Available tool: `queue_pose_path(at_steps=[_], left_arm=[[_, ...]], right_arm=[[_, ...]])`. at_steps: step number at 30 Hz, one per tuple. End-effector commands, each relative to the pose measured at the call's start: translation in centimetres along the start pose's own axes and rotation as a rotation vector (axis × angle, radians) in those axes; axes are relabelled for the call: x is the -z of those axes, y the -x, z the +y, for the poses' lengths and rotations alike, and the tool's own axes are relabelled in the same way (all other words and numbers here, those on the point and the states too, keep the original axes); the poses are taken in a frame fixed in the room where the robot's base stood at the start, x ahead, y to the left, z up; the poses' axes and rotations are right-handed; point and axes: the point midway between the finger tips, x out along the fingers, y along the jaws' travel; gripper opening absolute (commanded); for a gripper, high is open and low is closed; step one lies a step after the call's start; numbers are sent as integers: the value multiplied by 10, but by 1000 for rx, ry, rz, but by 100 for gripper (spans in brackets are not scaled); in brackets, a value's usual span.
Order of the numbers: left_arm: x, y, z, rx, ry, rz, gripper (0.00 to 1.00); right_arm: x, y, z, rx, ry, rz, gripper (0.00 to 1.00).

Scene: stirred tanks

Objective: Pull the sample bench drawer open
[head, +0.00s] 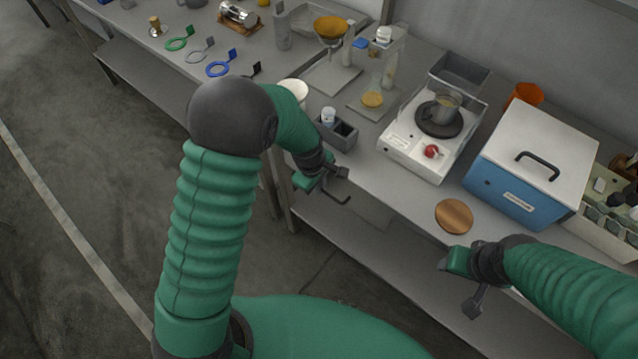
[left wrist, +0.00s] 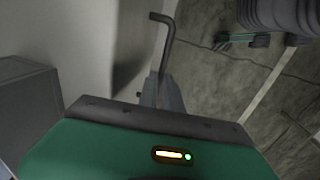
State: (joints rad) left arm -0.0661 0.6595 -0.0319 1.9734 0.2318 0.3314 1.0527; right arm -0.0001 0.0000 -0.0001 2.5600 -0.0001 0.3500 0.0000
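The sample bench (head: 395,195) runs diagonally across the head view. A dark bent drawer handle (head: 335,194) shows at its front edge, beside my left gripper (head: 335,174). In the left wrist view the handle (left wrist: 168,38) runs down to my left gripper's fingers (left wrist: 162,92), which are close together around its near end. The drawer front is mostly hidden, and I cannot tell how far it stands out. My right gripper (head: 472,306) hangs in front of the bench at the right, apart from the handle; its finger gap is not clear.
A grey holder (head: 337,135), a white hot plate (head: 408,152), a round wooden disc (head: 454,216) and a blue box (head: 515,185) with a white lid stand on the bench. A lower shelf (head: 350,240) lies below. The floor (head: 90,170) at left is clear.

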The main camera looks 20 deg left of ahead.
Motion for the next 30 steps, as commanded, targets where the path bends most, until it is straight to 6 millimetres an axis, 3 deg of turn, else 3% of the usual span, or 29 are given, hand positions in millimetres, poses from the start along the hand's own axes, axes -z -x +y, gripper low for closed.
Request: queue_pose_path(at_steps=[30], left_arm=[[4, 1, 3, -10, 3, 3, 0]], right_arm=[[0, 0, 0, 0, 0, 0, 49]])
